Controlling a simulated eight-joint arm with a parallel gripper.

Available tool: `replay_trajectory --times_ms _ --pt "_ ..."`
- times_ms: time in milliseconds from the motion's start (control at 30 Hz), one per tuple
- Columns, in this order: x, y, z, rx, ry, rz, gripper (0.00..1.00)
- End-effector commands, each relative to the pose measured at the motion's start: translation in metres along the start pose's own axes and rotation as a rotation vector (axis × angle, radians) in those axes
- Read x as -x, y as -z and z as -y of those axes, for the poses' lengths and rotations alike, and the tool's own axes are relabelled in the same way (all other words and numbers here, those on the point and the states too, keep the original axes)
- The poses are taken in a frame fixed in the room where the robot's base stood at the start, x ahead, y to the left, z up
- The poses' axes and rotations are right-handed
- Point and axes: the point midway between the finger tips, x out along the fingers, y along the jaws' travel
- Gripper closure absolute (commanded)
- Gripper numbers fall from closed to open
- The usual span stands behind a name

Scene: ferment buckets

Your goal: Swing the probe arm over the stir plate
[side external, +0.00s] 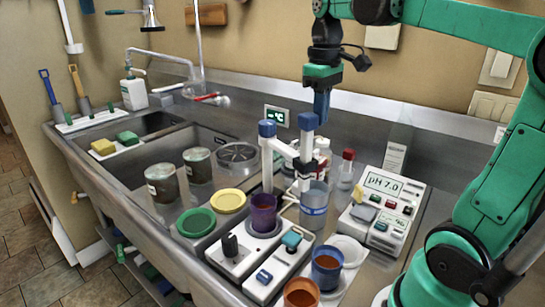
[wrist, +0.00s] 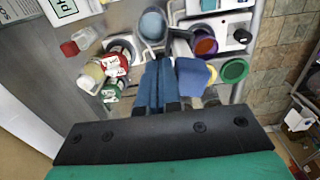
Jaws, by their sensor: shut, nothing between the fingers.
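The white probe arm (side external: 287,148) stands mid-counter, with a blue cap (side external: 267,128) at its left end and another blue cap (side external: 308,120) at its right. A white rod hangs from its left part toward a purple beaker (side external: 263,212); I cannot tell whether the tip is inside. The purple beaker stands at the back of the white stir plate (side external: 213,254), which has a black knob. A clear beaker with a blue band (side external: 314,205) stands right of it. My gripper (side external: 322,118) points down, shut and empty, just above and beside the right cap. In the wrist view its blue fingers (wrist: 157,65) lie together.
Yellow (side external: 228,201) and green (side external: 196,222) lids lie left of the stir plate. Cups with orange-brown contents (side external: 326,268) stand in front. The sink (side external: 150,125) is at the left.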

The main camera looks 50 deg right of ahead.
Motion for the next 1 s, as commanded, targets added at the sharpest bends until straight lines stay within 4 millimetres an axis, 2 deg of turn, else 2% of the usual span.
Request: replay_trajectory --times_ms 133,533,800,1000 --pt "0.000 0.000 0.009 0.001 0.000 0.000 1.00" --pt "0.000 0.001 0.012 0.000 0.000 0.000 1.00" --pt "0.000 0.008 0.033 0.004 0.000 0.000 1.00" --pt "0.000 0.010 0.041 0.001 0.000 0.000 1.00"
